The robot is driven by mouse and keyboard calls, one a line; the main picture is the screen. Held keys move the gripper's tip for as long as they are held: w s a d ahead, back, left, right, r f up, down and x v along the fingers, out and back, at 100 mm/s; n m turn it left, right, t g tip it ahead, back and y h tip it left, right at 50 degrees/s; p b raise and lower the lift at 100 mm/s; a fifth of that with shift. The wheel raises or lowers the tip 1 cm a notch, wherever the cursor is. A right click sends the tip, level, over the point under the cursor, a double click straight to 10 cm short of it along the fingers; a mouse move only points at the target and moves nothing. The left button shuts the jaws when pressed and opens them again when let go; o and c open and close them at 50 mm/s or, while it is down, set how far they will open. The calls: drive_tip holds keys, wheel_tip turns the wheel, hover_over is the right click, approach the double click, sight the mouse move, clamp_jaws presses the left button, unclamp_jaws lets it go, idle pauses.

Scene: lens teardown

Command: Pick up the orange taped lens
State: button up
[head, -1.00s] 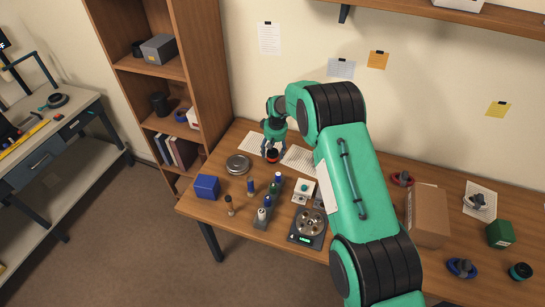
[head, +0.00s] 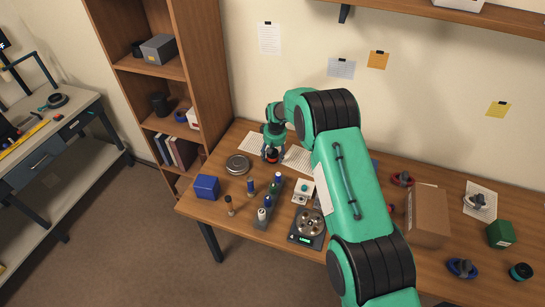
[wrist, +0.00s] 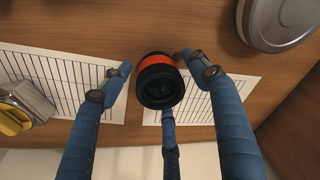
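The orange taped lens is a short black cylinder with an orange band. In the wrist view the lens (wrist: 160,84) stands between my blue fingers, its dark glass end facing the camera. In the head view the lens (head: 272,156) shows only in part under my gripper (head: 271,152), at the back left of the table. My gripper (wrist: 157,68) is open around it. The left and right fingertips are close beside the lens with small gaps. A third finger is at the lower edge of the lens in the picture; whether it touches is unclear.
Lined paper sheets (wrist: 55,78) lie around the lens. A round metal tin (head: 237,164) is to its left, also in the wrist view (wrist: 280,22). A blue box (head: 207,187), several small bottles and a scale (head: 306,238) are nearer the front.

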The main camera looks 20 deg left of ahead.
drive_tip(key=c, duration=1.1)
drive_tip(key=shift+o, duration=0.2)
drive_tip(key=shift+r, duration=0.1)
drive_tip(key=shift+r, duration=4.95)
